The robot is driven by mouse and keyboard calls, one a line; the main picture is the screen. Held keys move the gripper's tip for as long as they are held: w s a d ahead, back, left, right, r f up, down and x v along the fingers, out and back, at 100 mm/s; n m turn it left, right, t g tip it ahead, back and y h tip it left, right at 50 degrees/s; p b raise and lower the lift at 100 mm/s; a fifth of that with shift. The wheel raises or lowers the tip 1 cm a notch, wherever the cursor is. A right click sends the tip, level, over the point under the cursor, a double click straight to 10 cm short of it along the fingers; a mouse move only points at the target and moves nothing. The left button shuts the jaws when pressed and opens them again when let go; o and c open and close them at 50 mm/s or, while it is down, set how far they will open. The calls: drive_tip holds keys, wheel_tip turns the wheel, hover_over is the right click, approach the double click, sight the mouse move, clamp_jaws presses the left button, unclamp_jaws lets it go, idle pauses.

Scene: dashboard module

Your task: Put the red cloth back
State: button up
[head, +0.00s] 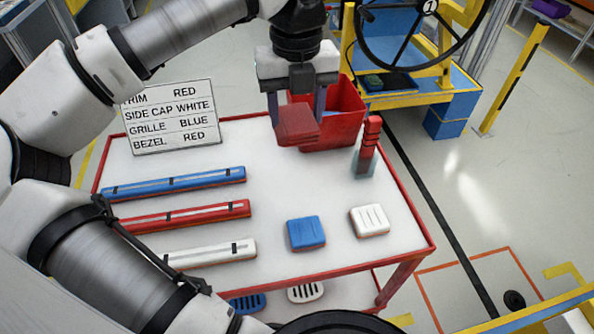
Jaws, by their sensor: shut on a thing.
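My gripper (296,108) points down over the back part of the white table. It is shut on a red folded piece, which I take to be the red cloth (297,127). The cloth sits between the two fingers, in front of the left side of the red bin (346,122). The bin is open at the top and stands at the table's back edge. I cannot tell whether the cloth touches the bin or the table. The bin's inside is mostly hidden.
On the white table (278,200) lie blue, red and white strips (178,214), a blue block (306,234) and a white block (370,220). A red-topped clear holder (367,150) stands right of the bin. A sign (171,117) stands at the back left.

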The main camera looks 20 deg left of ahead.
sight(297, 116)
wheel_tip(297, 116, down, 15)
drive_tip(key=shift+r+p, duration=0.1)
drive_tip(key=shift+p, duration=0.95)
drive_tip(key=shift+f, duration=0.2)
drive_tip(key=o, duration=0.9)
drive_tip(key=shift+o, duration=0.2)
drive_tip(key=shift+r, duration=0.1)
wheel_tip(297, 116, up, 12)
drive_tip(key=shift+b, duration=0.95)
drive_tip(key=shift+r, duration=0.15)
